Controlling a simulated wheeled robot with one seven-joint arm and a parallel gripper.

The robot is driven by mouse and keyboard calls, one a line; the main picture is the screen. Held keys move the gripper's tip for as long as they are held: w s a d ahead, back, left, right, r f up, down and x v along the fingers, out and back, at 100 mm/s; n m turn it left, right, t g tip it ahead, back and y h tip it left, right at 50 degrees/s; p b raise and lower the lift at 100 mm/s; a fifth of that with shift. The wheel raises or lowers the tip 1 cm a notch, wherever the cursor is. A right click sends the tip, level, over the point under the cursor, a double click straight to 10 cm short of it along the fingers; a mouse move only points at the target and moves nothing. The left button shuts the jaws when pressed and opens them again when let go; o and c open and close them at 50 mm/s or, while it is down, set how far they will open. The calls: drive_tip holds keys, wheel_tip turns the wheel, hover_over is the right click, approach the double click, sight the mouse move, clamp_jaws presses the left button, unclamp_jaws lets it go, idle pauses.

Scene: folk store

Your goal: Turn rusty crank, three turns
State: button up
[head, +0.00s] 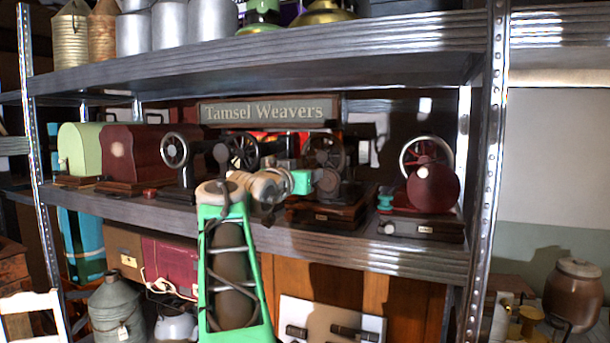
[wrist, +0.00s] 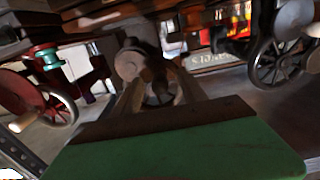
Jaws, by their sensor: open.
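Several old hand-cranked machines stand on the middle shelf. The middle one (head: 325,205) has a brownish spoked wheel (head: 323,152) and a dark wooden base. My gripper (head: 318,182) is in front of this machine in the head view, and its fingers are hard to make out there. In the wrist view, which is upside down, my gripper (wrist: 155,88) is open. A dark spoked wheel (wrist: 158,96) shows between its fingers, with a grey round part (wrist: 129,66) beside them. I cannot tell whether they touch. Which part is the rusty crank is unclear.
A maroon disc machine (head: 433,187) stands to the right, and a black spoked-wheel machine (head: 175,150) to the left. A sign (head: 268,110) reading "Tamsel Weavers" is behind. The upper shelf (head: 270,47) and right post (head: 490,180) bound the space.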

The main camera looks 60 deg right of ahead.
drive_tip(key=s+a+b, duration=0.1)
drive_tip(key=a+b, duration=0.2)
drive_tip(key=a, duration=0.5)
drive_tip(key=shift+s+a, duration=0.25)
drive_tip(key=shift+a, duration=0.15)
